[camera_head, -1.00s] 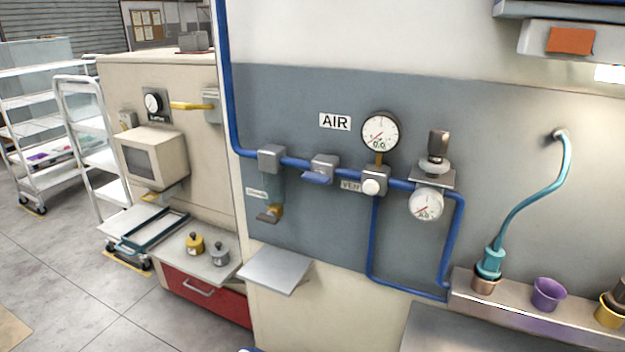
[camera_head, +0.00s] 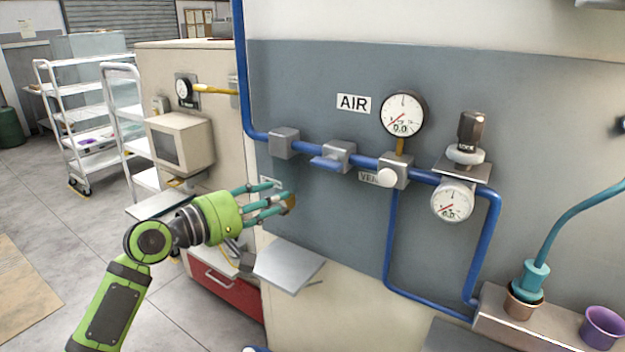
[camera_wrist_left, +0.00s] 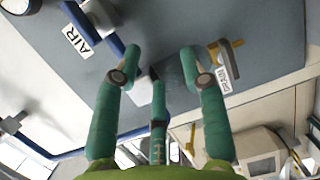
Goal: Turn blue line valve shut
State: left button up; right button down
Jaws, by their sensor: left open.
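The blue line valve is a grey block (camera_head: 338,155) on the blue pipe, with a flat blue handle (camera_head: 328,163) pointing left, roughly along the pipe. My left gripper (camera_head: 278,198), green with teal fingers, is open and empty, below and left of the handle. Its fingertips overlap the brass drain fitting (camera_head: 291,203) in the head view; I cannot tell whether they touch. In the left wrist view, the open fingers (camera_wrist_left: 160,62) face the grey panel, with the DRAIN label (camera_wrist_left: 223,80) to the right and the AIR sign (camera_wrist_left: 77,39) to the left. My right gripper is out of view.
A white vent knob (camera_head: 388,178), an upper gauge (camera_head: 403,114) and a lower gauge (camera_head: 453,202) sit to the right of the valve. A metal shelf (camera_head: 289,266) juts out below the gripper. A red drawer (camera_head: 226,290) stands at lower left. The panel below the pipe is mostly clear.

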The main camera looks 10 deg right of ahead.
pick_arm(q)
jog(key=m+g+h, duration=0.1)
jog(key=g+h, duration=0.1)
send_near(321, 163)
jog(key=d, duration=0.2)
jog(key=p+x, duration=0.1)
jog(key=x, duration=0.2)
jog(key=p+x, duration=0.1)
jog(key=x, duration=0.2)
jog(key=shift+w+r, duration=0.1)
jog(key=shift+w, duration=0.25)
jog(key=shift+w+d, duration=0.25)
jog(key=shift+d, duration=0.15)
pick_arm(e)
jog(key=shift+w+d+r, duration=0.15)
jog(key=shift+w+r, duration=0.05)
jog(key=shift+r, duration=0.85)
pick_arm(q)
grip_shut()
